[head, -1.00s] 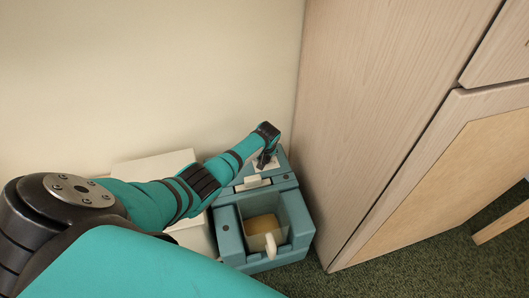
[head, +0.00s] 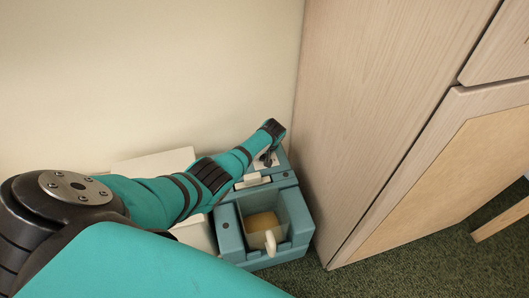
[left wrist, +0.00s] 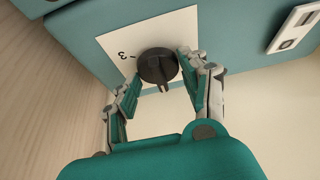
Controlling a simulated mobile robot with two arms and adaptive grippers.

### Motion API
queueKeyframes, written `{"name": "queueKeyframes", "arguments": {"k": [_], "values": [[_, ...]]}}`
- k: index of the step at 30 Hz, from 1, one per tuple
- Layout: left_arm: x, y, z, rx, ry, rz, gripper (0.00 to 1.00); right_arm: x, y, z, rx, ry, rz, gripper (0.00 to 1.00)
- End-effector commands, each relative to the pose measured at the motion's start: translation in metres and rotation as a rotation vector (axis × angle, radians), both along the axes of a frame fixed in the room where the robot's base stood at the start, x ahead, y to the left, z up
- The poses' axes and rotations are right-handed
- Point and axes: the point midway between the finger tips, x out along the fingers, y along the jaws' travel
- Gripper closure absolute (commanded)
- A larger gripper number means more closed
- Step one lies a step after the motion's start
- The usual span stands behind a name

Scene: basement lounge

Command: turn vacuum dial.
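The vacuum (head: 229,236) is a teal box on the floor against the wall. In the left wrist view its dial (left wrist: 157,66) is a dark round knob with a ridge, on a white label (left wrist: 117,43) with a "3" beside it. My left gripper (left wrist: 160,70) is open, with one finger on each side of the dial. The right fingertip is very close to the knob; whether it touches I cannot tell. In the head view my left gripper (head: 266,157) is small and dark at the vacuum's top, and the dial is not clear there. My right gripper is not in view.
A wooden cabinet (head: 395,120) stands close to the right of the vacuum. A clear container (head: 262,222) with a white handle sits in the vacuum's front. A white box (head: 155,167) is partly behind my left arm. Green carpet (head: 440,265) is free at the lower right.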

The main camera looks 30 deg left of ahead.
Motion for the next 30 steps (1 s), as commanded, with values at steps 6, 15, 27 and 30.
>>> {"name": "queueKeyframes", "arguments": {"k": [6, 15, 27, 30], "values": [[0.0, 0.0, 0.0, 0.001, 0.0, -0.001, 0.35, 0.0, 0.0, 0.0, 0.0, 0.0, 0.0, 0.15], [0.0, -0.001, 0.004, 0.001, -0.002, -0.003, 0.35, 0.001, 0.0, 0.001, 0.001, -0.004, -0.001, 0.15], [-0.014, -0.018, 0.055, 0.0, -0.004, -0.003, 0.35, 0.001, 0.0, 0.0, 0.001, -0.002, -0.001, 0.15], [-0.018, -0.024, 0.074, 0.001, -0.005, -0.005, 0.35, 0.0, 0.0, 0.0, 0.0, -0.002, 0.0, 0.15]]}}
